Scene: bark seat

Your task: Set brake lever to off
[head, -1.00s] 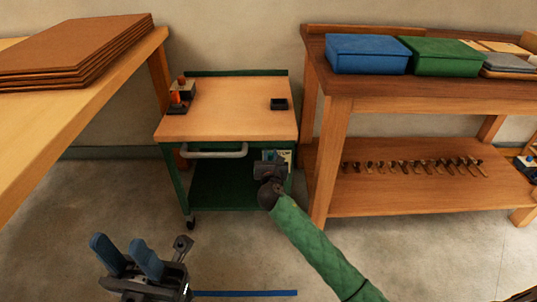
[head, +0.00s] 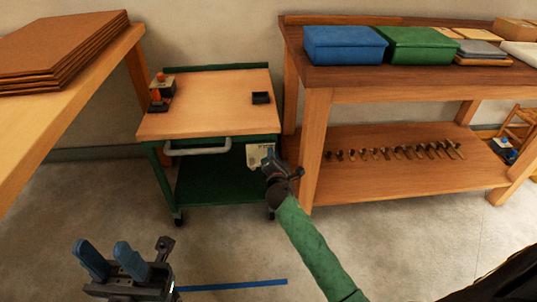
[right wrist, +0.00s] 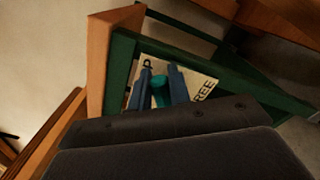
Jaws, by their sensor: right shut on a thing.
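The brake lever shows as a teal piece (right wrist: 161,88) in the right wrist view, in front of a cream label (right wrist: 205,82) marked "P" at one end and "REE" at the other. The label (head: 257,155) is on the front right of a green cart with a wooden top (head: 205,105). My right gripper (head: 269,160) is at the label's right side in the head view. Its blue fingers (right wrist: 161,78) are shut on the teal lever. The lever's exact angle is partly hidden by the fingers. My left gripper (head: 103,250) is open and empty, low at the left.
A workbench (head: 390,95) with blue and green boxes stands just right of the cart. A table (head: 85,80) with stacked brown boards is at the left. A blue strip (head: 232,285) lies on the floor. The floor before the cart is mostly clear.

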